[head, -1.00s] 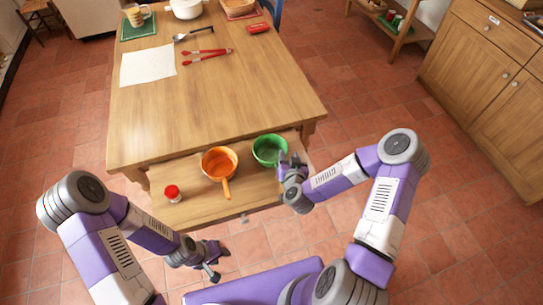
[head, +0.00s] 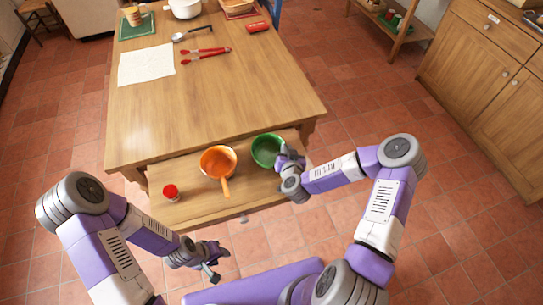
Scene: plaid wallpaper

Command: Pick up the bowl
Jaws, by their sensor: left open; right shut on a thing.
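The green bowl (head: 266,150) is in an open drawer or low shelf at the front of the table, in the head view. My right gripper (head: 283,154) is at the bowl's right rim and is shut on it. The gripper hides part of that rim. I cannot tell whether the bowl is clear of the surface below it. My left gripper (head: 213,264) is open and empty, low over the floor in front of the table.
An orange pan (head: 217,161) with its handle toward me stands just left of the bowl. A red-lidded jar (head: 170,192) is further left on the same board (head: 200,207). The tabletop (head: 210,100) overhangs behind; red tongs (head: 207,55) lie on it.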

